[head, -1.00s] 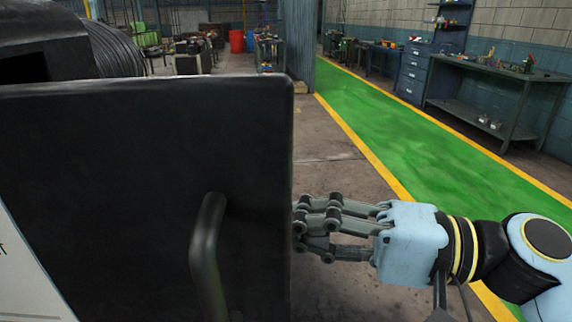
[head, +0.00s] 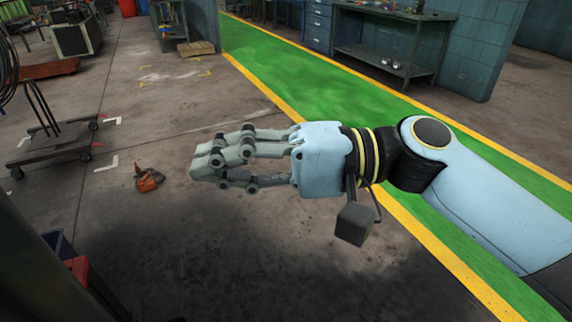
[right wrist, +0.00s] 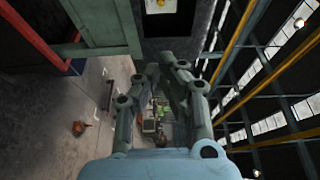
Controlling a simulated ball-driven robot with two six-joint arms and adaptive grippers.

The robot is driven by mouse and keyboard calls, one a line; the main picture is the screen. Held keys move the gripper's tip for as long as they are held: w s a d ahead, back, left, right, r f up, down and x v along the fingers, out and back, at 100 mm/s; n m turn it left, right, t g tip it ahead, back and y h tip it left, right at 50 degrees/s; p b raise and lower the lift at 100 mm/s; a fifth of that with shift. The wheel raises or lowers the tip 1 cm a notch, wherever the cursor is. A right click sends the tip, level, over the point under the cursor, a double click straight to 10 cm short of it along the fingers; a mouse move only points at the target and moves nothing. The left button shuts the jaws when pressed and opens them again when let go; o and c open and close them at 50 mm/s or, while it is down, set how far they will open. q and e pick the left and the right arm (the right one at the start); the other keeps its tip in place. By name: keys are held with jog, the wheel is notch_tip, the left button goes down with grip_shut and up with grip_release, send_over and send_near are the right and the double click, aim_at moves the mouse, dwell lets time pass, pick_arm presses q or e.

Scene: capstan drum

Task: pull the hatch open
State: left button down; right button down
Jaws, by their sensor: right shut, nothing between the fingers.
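The hatch with its bar handle cannot be made out in the head view. A dark edge (head: 40,265) crosses the lower left corner there, and I cannot tell whether it belongs to the hatch. My right gripper (head: 203,163) is shut and empty, pointing left above the bare floor and touching nothing. Its fingers also show in the right wrist view (right wrist: 165,75), with a dark panel (right wrist: 168,15) bearing a yellow mark beyond them. I cannot tell what that panel is. My left gripper is not in view.
A wheeled cart (head: 52,143) stands at the left. A small orange object (head: 148,180) lies on the floor. A workbench (head: 390,50) stands at the back beside the green walkway (head: 330,70). The floor below my right gripper is clear.

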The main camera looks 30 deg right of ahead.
jog(key=s+d, duration=0.5)
jog(key=shift+r+b, duration=0.15)
jog(key=shift+b, duration=0.3)
